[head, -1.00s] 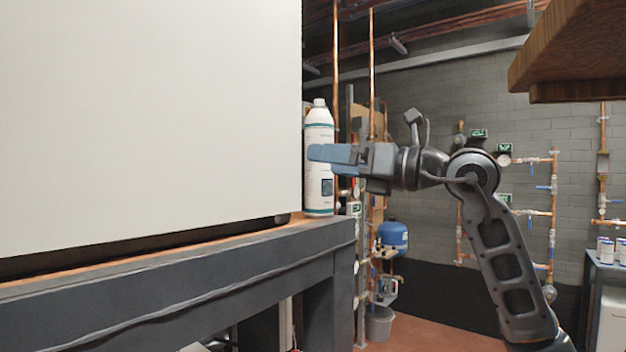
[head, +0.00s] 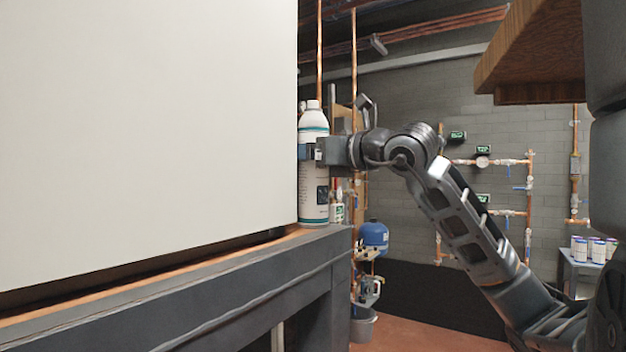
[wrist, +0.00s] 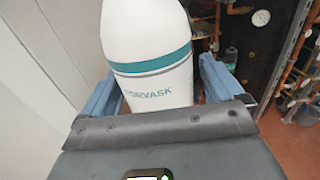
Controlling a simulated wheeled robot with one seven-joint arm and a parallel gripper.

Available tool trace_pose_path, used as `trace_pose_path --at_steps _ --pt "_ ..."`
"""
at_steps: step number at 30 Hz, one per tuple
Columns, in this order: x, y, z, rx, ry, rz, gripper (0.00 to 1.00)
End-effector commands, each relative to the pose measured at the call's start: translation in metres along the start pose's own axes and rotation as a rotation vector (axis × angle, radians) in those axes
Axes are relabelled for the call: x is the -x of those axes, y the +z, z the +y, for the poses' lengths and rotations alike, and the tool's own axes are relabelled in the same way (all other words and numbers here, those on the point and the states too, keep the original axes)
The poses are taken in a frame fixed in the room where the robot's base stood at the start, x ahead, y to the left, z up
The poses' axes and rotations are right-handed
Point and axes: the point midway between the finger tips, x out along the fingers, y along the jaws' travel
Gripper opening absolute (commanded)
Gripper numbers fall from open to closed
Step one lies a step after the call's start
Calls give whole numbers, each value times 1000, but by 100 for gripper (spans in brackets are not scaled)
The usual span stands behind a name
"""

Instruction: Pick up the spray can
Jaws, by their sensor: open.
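The spray can (head: 313,195) is a white bottle with a teal band, standing upright on the end of the dark workbench in the head view. My gripper (head: 308,152) is at its upper body. In the wrist view the white can (wrist: 150,50) with its teal stripe stands between my two blue fingers (wrist: 158,85), one on each side. The fingers are open, with a small gap showing at the right finger. The can's lower part is hidden behind the gripper palm in the wrist view.
A large white cabinet (head: 140,120) stands on the workbench (head: 220,285), close to the left of the can. A wooden shelf (head: 535,60) hangs at the upper right. Copper pipes (head: 530,190) run along the back wall, and a blue tank (head: 373,235) stands behind the bench.

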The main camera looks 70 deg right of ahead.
Motion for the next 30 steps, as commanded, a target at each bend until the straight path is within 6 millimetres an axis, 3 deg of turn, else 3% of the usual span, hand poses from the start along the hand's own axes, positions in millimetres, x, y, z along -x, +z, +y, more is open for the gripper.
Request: trace_pose_path --at_steps 10,30 --pt "-7 0 0 0 0 0 93" --pt "-7 0 0 0 1 0 29"
